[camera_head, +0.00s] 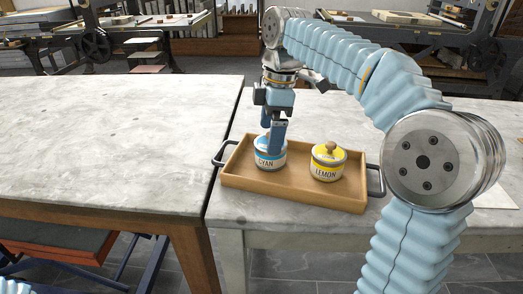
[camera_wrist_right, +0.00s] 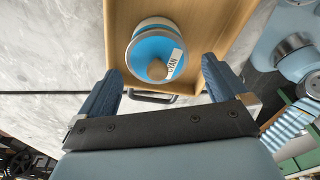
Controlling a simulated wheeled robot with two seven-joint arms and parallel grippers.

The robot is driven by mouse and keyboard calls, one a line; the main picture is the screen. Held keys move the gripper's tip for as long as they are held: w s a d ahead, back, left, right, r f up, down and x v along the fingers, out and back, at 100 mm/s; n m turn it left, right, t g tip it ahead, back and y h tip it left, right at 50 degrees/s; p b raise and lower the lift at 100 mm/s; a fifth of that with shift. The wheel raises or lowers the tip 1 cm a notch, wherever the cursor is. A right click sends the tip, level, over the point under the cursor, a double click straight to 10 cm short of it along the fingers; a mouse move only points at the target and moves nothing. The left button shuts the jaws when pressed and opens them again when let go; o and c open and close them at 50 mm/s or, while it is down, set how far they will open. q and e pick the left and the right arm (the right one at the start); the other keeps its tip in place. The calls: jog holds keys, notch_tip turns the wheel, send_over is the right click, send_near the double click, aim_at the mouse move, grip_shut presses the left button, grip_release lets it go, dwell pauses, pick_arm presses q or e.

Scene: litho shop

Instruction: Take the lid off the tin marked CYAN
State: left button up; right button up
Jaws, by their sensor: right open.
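The tin marked CYAN (camera_head: 270,160) stands upright at the left end of a wooden tray (camera_head: 290,197). It is white with a blue lid and a wooden knob; in the right wrist view its blue lid (camera_wrist_right: 146,47) and knob (camera_wrist_right: 157,69) show from above. My right gripper (camera_head: 274,140) is over this tin, pointing down, and partly hides its lid in the head view. Its fingers (camera_wrist_right: 160,78) are open, one to each side of the knob, and appear not to touch it. My left gripper is not in view.
A yellow-lidded tin marked LEMON (camera_head: 327,162) stands in the tray to the right of the CYAN tin. The tray has dark end handles (camera_head: 224,153). The stone-topped table at left (camera_head: 100,140) is bare. Printing presses stand behind.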

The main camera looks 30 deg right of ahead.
jog(key=shift+d+f, duration=0.25)
jog(key=shift+f, duration=0.5)
jog(key=c, duration=0.9)
jog(key=shift+r, duration=0.1)
jog(key=shift+c, duration=0.2)
